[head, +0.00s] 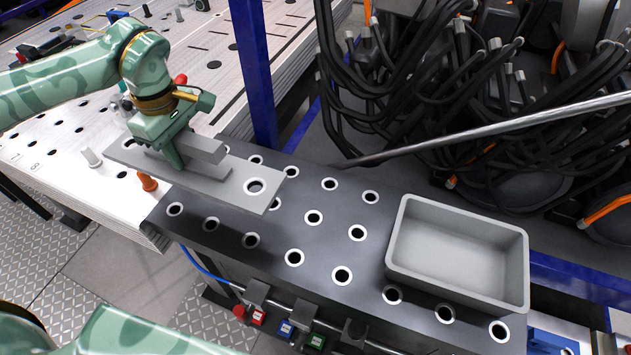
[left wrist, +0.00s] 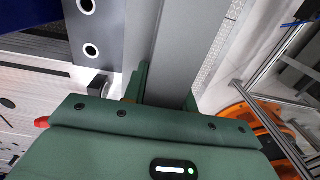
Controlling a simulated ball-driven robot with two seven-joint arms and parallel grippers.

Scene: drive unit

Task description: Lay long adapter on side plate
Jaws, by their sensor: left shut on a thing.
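The long adapter (head: 235,184) is a flat grey bar with a raised rib and a white-ringed hole near its right end. My left gripper (head: 172,152) is shut on its rib, left of its middle. In the left wrist view the grey rib (left wrist: 172,60) runs up between the fingers. The side plate (head: 315,245) is a dark slab with rows of white-ringed holes. The adapter's right part overlaps the plate's left end in the head view; its left part overlaps the white table. I cannot tell whether it touches the plate. My right gripper is not in view.
A grey open bin (head: 455,250), empty, stands on the plate's right part. The plate's middle is clear. A blue post (head: 253,75) rises behind the plate's left end. An orange peg (head: 147,181) and a grey peg (head: 90,157) stand on the white perforated table (head: 60,150).

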